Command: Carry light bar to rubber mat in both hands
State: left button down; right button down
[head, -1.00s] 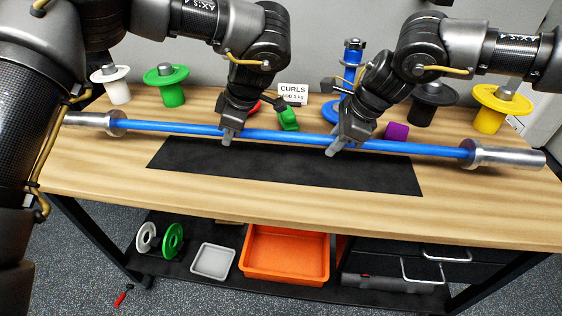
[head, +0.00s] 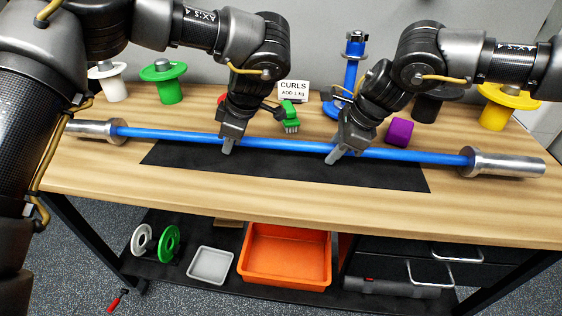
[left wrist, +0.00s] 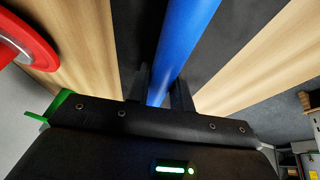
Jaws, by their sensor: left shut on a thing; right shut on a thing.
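The light bar (head: 280,144) is a long blue rod with silver sleeves at both ends. It lies crosswise over the black rubber mat (head: 290,172) on the wooden table; both sleeves extend past the mat's ends. I cannot tell whether the bar touches the mat. My left gripper (head: 228,146) is shut on the bar left of its middle. The left wrist view shows the blue rod (left wrist: 185,45) between the fingers, with the dark mat below. My right gripper (head: 336,154) is shut on the bar right of its middle.
Behind the bar stand a green brush (head: 290,118), a purple block (head: 399,132), a CURLS sign (head: 293,91) and white, green (head: 168,82), blue and yellow (head: 497,105) plate stands. The lower shelf holds an orange tray (head: 287,270) and a grey tray. The front table strip is clear.

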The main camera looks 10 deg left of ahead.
pick_arm(q)
jog(key=shift+f, duration=0.35)
pick_arm(e)
jog(key=shift+f, duration=0.3)
pick_arm(q)
jog(key=c, duration=1.6)
grip_release()
pick_arm(e)
jog(key=c, duration=1.6)
grip_release()
jog(key=shift+f, duration=0.1)
pick_arm(q)
jog(key=o, duration=0.4)
jog(key=shift+s, duration=0.15)
jog(key=shift+c, duration=0.2)
pick_arm(e)
jog(key=o, duration=0.4)
jog(key=shift+s, duration=0.15)
jog(key=shift+c, duration=0.2)
pick_arm(q)
jog(key=o, duration=0.4)
jog(key=v, duration=1.2)
pick_arm(e)
jog(key=v, duration=1.2)
